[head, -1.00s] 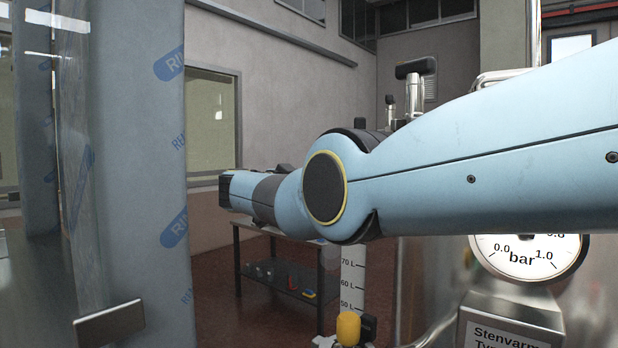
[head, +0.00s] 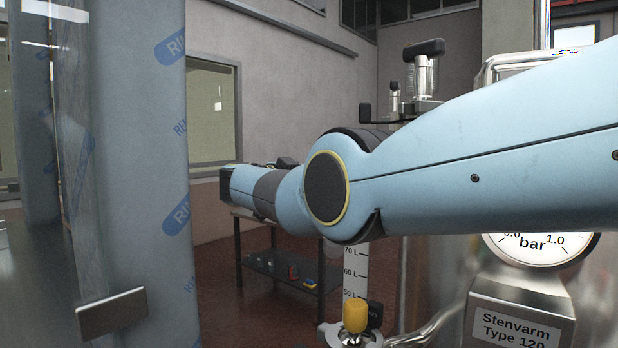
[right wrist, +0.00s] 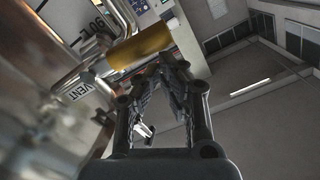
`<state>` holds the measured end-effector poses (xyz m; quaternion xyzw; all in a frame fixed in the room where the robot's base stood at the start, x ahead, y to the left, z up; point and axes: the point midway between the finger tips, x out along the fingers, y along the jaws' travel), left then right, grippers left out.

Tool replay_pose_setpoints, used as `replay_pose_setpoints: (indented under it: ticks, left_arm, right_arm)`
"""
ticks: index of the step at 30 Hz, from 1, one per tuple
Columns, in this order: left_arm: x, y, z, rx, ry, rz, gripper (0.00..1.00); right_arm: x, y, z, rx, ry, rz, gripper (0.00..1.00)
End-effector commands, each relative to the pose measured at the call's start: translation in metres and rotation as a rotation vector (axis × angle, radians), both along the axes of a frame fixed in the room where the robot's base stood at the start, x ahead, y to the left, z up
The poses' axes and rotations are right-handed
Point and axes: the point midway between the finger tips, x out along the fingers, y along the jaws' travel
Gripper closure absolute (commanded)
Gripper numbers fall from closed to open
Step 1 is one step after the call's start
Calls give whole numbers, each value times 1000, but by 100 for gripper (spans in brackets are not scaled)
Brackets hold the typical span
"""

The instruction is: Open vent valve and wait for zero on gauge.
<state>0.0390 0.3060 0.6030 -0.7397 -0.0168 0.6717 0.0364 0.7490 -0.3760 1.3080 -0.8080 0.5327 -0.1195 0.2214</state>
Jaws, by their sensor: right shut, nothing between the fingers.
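The gauge (head: 540,247) is a round white dial marked bar at the right of the head view. My right arm covers its upper part, and I see no needle. In the right wrist view a label reading VENT (right wrist: 80,88) sits on a pipe, close to a yellow-brass cylinder (right wrist: 140,46), which may be the vent valve's handle. My right gripper (right wrist: 172,68) is shut and empty, its tips just below that cylinder; I cannot tell if they touch. In the head view the right gripper is hidden. My left gripper is not in view.
A nameplate reading Stenvarm Type 120 (head: 515,328) is below the gauge. A yellow cap (head: 355,314) tops a fitting beside a litre scale (head: 355,270). A black-topped fitting (head: 424,50) stands behind my arm. Blue-printed wrapped film (head: 150,200) fills the left; a low table (head: 275,262) stands behind.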

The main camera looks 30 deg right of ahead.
Motion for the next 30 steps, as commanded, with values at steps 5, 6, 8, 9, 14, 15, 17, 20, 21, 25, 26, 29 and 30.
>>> replay_pose_setpoints:
  ticks: [5,6,8,9,14,15,17,20,21,25,26,29,30]
  left_arm:
    - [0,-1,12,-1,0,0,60]
    - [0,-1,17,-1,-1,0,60]
    - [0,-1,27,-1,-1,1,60]
    - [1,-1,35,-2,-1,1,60]
    - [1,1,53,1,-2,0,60]
    - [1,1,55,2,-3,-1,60]
    - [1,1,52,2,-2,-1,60]
    - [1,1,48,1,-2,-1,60]
    - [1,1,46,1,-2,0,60]
    - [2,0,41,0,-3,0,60]
    - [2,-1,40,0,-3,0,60]
    - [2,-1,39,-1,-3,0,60]
    - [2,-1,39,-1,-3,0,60]
  right_arm:
    - [0,0,11,0,0,0,100]
    - [0,0,16,0,0,1,100]
    - [-1,0,25,0,-1,1,100]
    - [-1,-1,32,0,-1,1,100]
    - [-7,16,42,3,-1,7,100]
    - [-11,24,41,3,-1,6,100]
    - [-16,37,40,4,-3,7,100]
    - [-25,57,39,3,-1,6,100]
    - [-28,64,39,3,-2,5,100]
    - [-35,82,40,2,-1,4,100]
    - [-37,84,41,1,0,4,100]
    - [-39,90,42,0,0,2,100]
    - [-40,91,43,0,0,2,100]
